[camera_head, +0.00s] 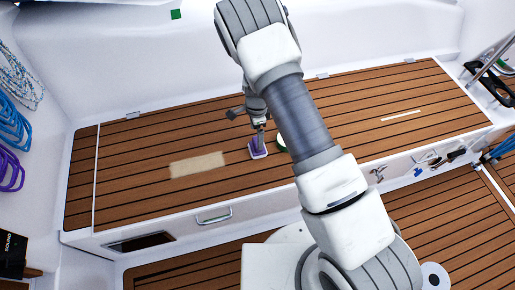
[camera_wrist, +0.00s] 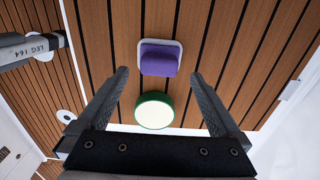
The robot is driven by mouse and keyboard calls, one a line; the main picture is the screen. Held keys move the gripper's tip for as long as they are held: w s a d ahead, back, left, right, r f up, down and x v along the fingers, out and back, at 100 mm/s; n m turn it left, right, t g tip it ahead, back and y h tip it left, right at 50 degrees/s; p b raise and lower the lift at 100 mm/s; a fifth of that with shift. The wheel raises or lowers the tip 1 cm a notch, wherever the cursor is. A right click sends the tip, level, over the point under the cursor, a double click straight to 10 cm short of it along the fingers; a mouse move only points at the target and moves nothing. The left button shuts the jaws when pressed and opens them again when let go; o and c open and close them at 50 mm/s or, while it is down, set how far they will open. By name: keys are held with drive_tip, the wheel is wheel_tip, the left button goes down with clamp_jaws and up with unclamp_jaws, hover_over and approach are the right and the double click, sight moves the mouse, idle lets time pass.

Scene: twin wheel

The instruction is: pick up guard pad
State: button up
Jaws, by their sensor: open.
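The guard pad appears to be the purple block with a white edge or base (camera_head: 257,150) on the wooden bench top (camera_head: 330,110). In the wrist view the purple pad (camera_wrist: 160,60) lies ahead of my gripper (camera_wrist: 160,76), roughly centred between its fingers. The fingers are spread apart, with nothing held between them. In the head view my gripper (camera_head: 260,127) points down just above the pad, and its tips partly cover it. I cannot tell the exact gap.
A round green-rimmed cream disc (camera_wrist: 154,112) lies close beside the pad; the head view shows part of it (camera_head: 281,143) behind my arm. A tan rectangle (camera_head: 197,164) lies left of the pad. The bench's far left is clear. Coiled ropes (camera_head: 12,120) hang at left.

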drive_tip(key=shift+d+f+b, duration=0.15)
drive_tip(key=shift+f+b, duration=1)
drive_tip(key=shift+f, duration=1.65)
drive_tip(key=shift+c, duration=0.2)
drive_tip(key=shift+r, duration=0.1)
drive_tip(key=c, duration=1.3)
drive_tip(key=shift+r+p, duration=1.1)
drive_tip(key=shift+r, duration=1.25)
drive_tip(key=s+d+r+p, duration=0.2)
drive_tip(key=d+r, duration=0.4)
drive_tip(key=d, duration=0.5)
drive_tip(key=shift+s+r, duration=0.15)
drive_tip(key=shift+s, duration=0.65)
